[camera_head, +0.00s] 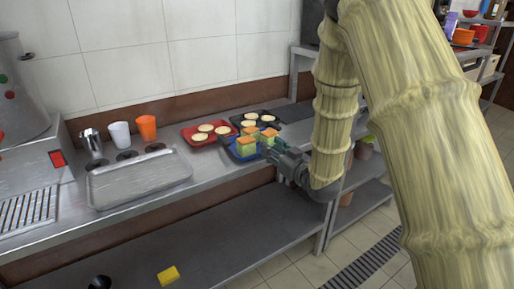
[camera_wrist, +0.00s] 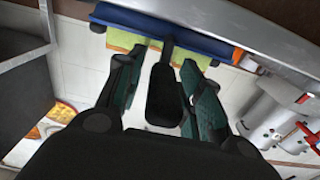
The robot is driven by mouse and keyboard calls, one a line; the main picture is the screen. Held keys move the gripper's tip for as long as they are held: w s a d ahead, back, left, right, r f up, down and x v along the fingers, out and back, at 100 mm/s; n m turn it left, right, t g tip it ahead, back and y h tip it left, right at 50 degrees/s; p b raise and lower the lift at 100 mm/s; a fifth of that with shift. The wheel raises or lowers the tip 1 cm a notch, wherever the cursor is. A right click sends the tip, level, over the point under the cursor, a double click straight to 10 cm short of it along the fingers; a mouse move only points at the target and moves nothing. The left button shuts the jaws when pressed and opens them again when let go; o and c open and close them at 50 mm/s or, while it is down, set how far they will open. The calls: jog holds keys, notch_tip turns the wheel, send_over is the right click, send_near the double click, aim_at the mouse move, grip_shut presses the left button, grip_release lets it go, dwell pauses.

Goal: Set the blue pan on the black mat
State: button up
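The blue pan (camera_head: 232,153) is on the counter near its front edge, with orange-and-green cubes in it. Its blue side (camera_wrist: 205,38) and black handle (camera_wrist: 166,95) show in the wrist view. My gripper (camera_head: 268,152) is at the pan's right side; in the wrist view its fingers (camera_wrist: 160,65) stand either side of the handle, with gaps visible, so it looks open around it. A flat black mat (camera_head: 293,112) lies at the back right of the counter, partly hidden by my arm.
A red pan (camera_head: 190,137) and a black pan (camera_head: 237,119), both with pale round pieces, sit close behind and left of the blue pan. A metal tray (camera_head: 135,180), several cups (camera_head: 120,134) and a machine (camera_head: 38,150) stand further left. A shelf (camera_head: 220,245) is below.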

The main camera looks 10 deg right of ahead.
grip_shut()
jog(key=shift+r, duration=0.15)
